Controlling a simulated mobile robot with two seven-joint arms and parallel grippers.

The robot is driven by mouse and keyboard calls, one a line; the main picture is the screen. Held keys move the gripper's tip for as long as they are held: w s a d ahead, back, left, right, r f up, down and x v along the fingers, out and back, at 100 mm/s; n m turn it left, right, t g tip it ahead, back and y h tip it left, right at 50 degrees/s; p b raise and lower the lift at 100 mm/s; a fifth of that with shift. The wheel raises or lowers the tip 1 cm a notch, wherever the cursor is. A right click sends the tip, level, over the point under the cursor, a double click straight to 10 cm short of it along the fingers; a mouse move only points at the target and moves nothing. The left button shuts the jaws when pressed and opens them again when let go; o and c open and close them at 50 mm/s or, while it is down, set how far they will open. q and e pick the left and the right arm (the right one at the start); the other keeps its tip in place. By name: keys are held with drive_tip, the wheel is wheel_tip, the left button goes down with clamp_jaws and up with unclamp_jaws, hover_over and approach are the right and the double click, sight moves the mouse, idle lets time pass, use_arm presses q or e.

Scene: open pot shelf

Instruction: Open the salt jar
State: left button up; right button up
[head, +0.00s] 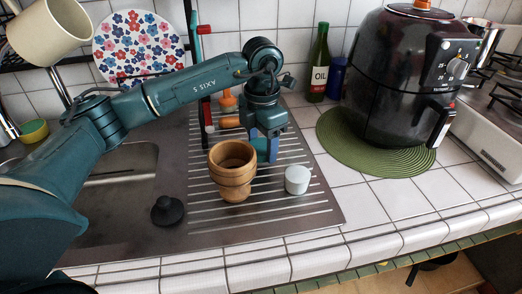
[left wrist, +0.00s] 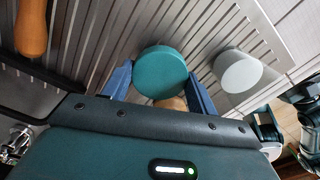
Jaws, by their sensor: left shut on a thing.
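My left gripper (head: 266,158) reaches down over the ribbed drainer, just behind and right of an open wooden jar (head: 232,172). In the left wrist view its blue fingers (left wrist: 160,84) are shut on a round teal lid (left wrist: 160,72), one finger on each side. A tan wooden part (left wrist: 172,103) shows below the lid's edge; whether the lid touches it I cannot tell. In the head view the lid is mostly hidden behind the fingers and jar. A small white cup-like piece (head: 297,179) stands right of the jar.
A black knobbed stopper (head: 167,210) lies left of the jar. A green oil bottle (head: 319,64) and a black air fryer (head: 402,80) on a green mat (head: 345,148) stand at the right. The front tiles are clear. A wooden handle (left wrist: 31,27) shows in the left wrist view.

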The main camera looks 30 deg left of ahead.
sight(262, 146)
use_arm(q)
drive_tip(key=shift+f, duration=1.5)
drive_tip(key=shift+f, duration=0.1)
drive_tip(key=shift+f, duration=0.15)
drive_tip(key=o, duration=1.1)
wheel_tip(262, 146, up, 13)
drive_tip(key=shift+f+b, duration=0.2)
drive_tip(key=shift+b, duration=0.1)
